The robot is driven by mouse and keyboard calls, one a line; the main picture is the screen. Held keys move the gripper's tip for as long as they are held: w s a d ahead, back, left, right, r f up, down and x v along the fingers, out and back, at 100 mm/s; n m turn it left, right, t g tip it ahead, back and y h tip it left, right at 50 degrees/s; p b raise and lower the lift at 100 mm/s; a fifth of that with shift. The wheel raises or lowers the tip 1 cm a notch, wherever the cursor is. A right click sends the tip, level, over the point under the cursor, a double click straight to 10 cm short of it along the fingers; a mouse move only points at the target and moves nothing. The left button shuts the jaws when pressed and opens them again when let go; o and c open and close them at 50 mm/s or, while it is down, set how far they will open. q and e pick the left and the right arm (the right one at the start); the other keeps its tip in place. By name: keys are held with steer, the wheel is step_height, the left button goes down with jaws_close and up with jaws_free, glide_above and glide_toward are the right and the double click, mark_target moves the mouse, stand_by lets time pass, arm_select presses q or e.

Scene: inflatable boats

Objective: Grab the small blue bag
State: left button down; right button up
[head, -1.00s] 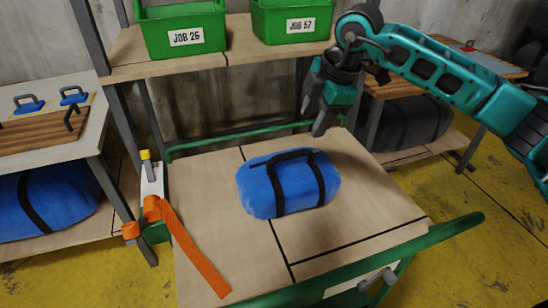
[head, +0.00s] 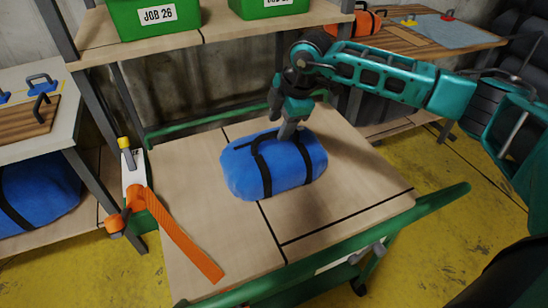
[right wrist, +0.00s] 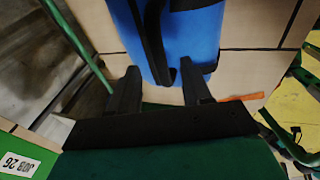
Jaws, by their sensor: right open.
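The small blue bag (head: 272,166) with black straps lies on the wooden top of the green-framed cart (head: 345,190) in the head view. My right gripper (head: 285,128) is at the bag's far upper edge, close above it; I cannot tell whether it touches. In the right wrist view, the two fingers of my right gripper (right wrist: 160,85) are apart, and the blue bag (right wrist: 200,40) with a black strap loop lies just beyond and between them. My left gripper is not in view.
Green bins, one labelled JOB 26 (head: 155,14), stand on the shelf behind. A larger blue bag (head: 40,195) lies under the left table. The cart top's front right is clear.

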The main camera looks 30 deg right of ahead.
steer(key=shift+x, duration=1.25)
jaws_close()
stand_by(0.4)
steer(key=shift+w+r, duration=0.1)
steer(key=shift+r, duration=0.1)
